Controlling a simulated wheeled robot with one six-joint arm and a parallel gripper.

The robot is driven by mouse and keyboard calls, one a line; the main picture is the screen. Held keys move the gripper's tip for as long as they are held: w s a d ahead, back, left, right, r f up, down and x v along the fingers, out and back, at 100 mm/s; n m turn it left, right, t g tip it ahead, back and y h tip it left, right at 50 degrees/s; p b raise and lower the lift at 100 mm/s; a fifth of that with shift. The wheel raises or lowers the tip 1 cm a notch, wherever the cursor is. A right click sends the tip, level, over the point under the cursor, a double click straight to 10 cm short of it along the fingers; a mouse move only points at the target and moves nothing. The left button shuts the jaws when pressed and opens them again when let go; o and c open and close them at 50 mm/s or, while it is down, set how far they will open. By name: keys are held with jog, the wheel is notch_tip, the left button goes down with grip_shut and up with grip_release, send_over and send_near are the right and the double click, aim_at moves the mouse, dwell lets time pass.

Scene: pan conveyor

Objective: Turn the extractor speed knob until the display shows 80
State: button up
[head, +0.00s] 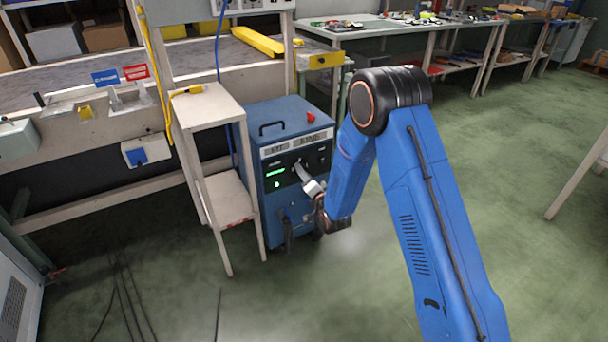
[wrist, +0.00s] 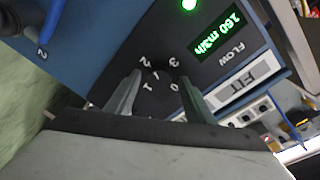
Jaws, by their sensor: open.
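The extractor (head: 262,215) is a blue box on the floor with a black front panel. Its lit green display (wrist: 220,35) reads 160 m3/h in the wrist view, beside the word FLOW; the digits are too small to read in the head view. The dark round speed knob (wrist: 157,98) shows in the wrist view, with numbers 0 to 3 around it. My gripper (wrist: 157,88) is open, with a finger on either side of the knob. Whether they touch it I cannot tell. In the head view my gripper (head: 302,172) is at the panel and hides the knob.
A narrow wooden stand (head: 232,190) is close to the extractor's left side. A red button (head: 311,117) and a black handle are on the extractor's top. A workbench (head: 75,107) runs behind. Open green floor lies to the right.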

jog(key=shift+w+a, duration=0.1)
jog(key=shift+w, duration=0.1)
jog(key=c, duration=1.1)
jog(key=shift+o, duration=0.2)
jog(key=shift+n, duration=0.3)
jog(key=n+y, duration=0.1)
jog(key=n, duration=1.3)
jog(key=n+y, duration=0.1)
jog(key=n, duration=0.5)
jog(key=shift+w+d+f+n+y, duration=0.1)
jog(key=shift+d+f+n+y, duration=0.1)
jog(key=shift+d+n+y, duration=0.15)
jog(key=shift+a+n, duration=0.1)
jog(key=shift+n, duration=0.15)
